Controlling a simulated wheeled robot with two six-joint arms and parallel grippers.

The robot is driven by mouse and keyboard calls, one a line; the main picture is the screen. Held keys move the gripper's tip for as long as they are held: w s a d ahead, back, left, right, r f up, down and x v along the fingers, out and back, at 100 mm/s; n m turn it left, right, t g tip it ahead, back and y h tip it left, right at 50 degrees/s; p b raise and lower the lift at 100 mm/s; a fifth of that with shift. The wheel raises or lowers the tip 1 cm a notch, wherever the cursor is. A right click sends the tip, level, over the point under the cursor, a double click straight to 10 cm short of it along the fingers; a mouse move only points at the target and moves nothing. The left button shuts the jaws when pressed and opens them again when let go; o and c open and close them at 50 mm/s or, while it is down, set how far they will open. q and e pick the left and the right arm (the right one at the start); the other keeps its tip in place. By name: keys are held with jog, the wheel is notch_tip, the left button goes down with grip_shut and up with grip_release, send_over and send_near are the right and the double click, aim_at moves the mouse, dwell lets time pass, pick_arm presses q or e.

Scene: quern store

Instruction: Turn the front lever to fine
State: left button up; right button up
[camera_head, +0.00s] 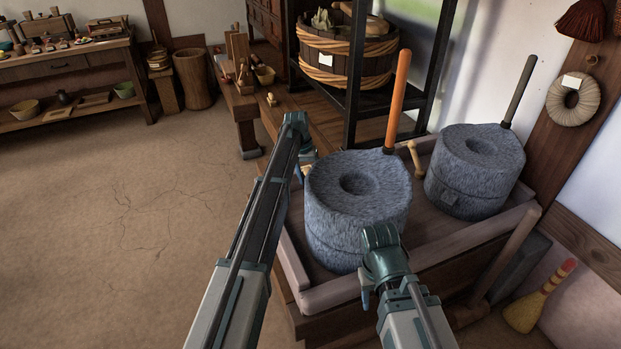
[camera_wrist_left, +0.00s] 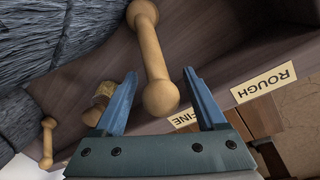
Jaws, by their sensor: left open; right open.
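The front lever (camera_wrist_left: 151,55), a pale wooden bar with a ball at each end, fills the middle of the left wrist view. My left gripper (camera_wrist_left: 160,73) is open, with the lever lying between its two fingers in that picture; contact cannot be told. The FINE label (camera_wrist_left: 187,117) is partly hidden behind a finger near the lever's lower ball, and the ROUGH label (camera_wrist_left: 263,82) is farther right. In the head view, the left arm mostly hides this spot beside the front quern (camera_head: 357,200). My right gripper (camera_head: 366,284) is open and empty in front of that quern.
The rear quern (camera_head: 475,172) has a grey upright handle, and another small lever (camera_head: 416,158) lies between the stones. An orange upright handle (camera_head: 398,100) stands on the front quern. The wooden tray rim (camera_head: 440,254) surrounds both. The floor at left is clear.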

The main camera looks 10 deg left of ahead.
pick_arm(q)
notch_tip(320, 180, up, 13)
jog(key=a+p, duration=0.2)
jog(key=p, duration=1)
jog(key=shift+a+p, duration=0.3)
jog(key=shift+p, duration=0.1)
pick_arm(e)
notch_tip(320, 180, up, 13)
pick_arm(q)
jog(key=shift+r, duration=0.1)
pick_arm(e)
jog(key=shift+a, duration=0.1)
